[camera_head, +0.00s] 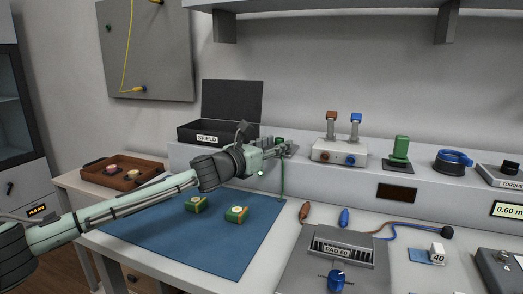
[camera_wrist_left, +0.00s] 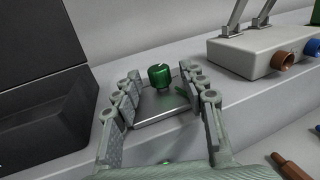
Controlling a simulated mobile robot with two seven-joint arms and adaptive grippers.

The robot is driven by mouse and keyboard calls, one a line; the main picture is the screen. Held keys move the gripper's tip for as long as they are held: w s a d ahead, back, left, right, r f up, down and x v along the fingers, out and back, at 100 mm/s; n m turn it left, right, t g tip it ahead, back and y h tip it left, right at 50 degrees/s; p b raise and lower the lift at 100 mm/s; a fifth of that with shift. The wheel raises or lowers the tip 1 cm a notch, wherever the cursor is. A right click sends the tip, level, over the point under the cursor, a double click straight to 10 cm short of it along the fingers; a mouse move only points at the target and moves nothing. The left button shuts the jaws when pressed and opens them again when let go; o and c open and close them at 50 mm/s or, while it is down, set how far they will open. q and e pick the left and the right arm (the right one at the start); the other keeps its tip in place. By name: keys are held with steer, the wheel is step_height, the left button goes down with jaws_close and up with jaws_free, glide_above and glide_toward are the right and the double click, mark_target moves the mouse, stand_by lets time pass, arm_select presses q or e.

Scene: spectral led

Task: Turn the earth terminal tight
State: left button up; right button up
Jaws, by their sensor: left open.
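The earth terminal is a green knob (camera_wrist_left: 159,77) on a small metal plate (camera_wrist_left: 160,103) on the raised bench ledge. In the head view the knob (camera_head: 279,140) is partly hidden by my left gripper (camera_head: 288,150). A green lead (camera_head: 282,183) hangs from there down toward the mat. In the left wrist view, my left gripper's fingers stand open on both sides of the plate. The knob is between and slightly beyond them, with visible gaps on both sides. My right gripper is not in view.
The open black SHIELD box (camera_head: 207,138) stands left of the terminal, and a white box (camera_head: 338,153) with brown and blue terminals stands right. A green stand (camera_head: 399,150) is farther right.

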arm_select(q)
steer(key=v, duration=1)
steer(key=shift+a+r, duration=0.1)
steer(key=shift+a, duration=0.05)
